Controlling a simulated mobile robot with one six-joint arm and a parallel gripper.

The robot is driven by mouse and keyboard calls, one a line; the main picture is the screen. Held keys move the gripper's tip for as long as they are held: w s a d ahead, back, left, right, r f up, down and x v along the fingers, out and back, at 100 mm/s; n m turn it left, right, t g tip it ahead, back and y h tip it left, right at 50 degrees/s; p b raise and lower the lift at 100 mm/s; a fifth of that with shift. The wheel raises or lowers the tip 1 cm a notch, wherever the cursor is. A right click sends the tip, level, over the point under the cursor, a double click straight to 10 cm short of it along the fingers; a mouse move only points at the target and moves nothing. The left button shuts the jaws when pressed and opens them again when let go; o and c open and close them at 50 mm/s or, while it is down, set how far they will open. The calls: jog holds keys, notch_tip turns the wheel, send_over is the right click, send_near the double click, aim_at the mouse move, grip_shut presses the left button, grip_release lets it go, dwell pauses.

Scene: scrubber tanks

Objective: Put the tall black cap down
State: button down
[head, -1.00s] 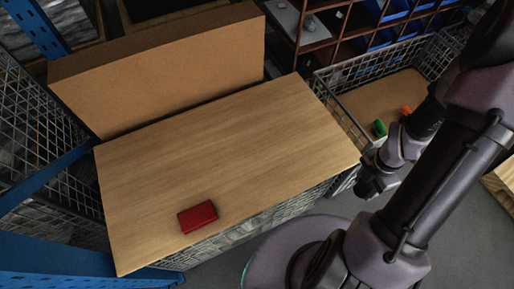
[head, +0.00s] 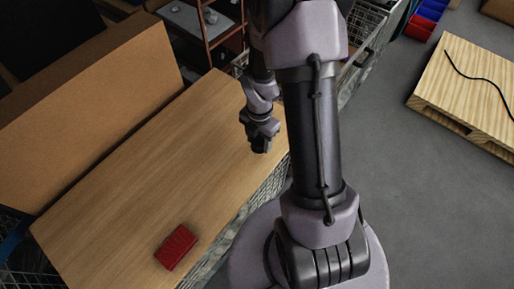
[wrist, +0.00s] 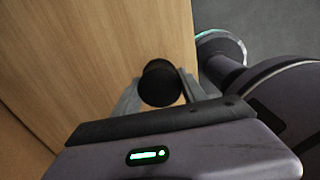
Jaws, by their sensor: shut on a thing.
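The tall black cap (wrist: 160,84) is between the two fingers of my gripper (wrist: 158,90) in the wrist view, and the gripper is shut on it. Behind it in that view is the wooden tabletop (wrist: 100,45). In the head view my gripper (head: 261,147) is over the right part of the wooden tabletop (head: 135,175), near its front edge. The height of the cap above the wood is hard to tell. The cap itself is hard to make out in the head view.
A red box-like object (head: 176,247) lies near the front edge of the tabletop. A large brown cardboard box (head: 95,105) stands along the back. The tabletop between them is clear. A pallet (head: 470,90) with a black cord lies on the floor at right.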

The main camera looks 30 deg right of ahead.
aim_at(257, 147)
jog(key=shift+w+a+f+b, duration=0.15)
jog(key=shift+f+b, duration=0.45)
jog(key=shift+f, duration=0.45)
jog(key=shift+a+f+b, duration=0.1)
jog(key=shift+f+b, duration=0.5)
jog(key=shift+f, duration=0.4)
jog(key=c, duration=0.6)
grip_release()
jog(key=shift+c, duration=0.2)
jog(key=shift+r, duration=0.1)
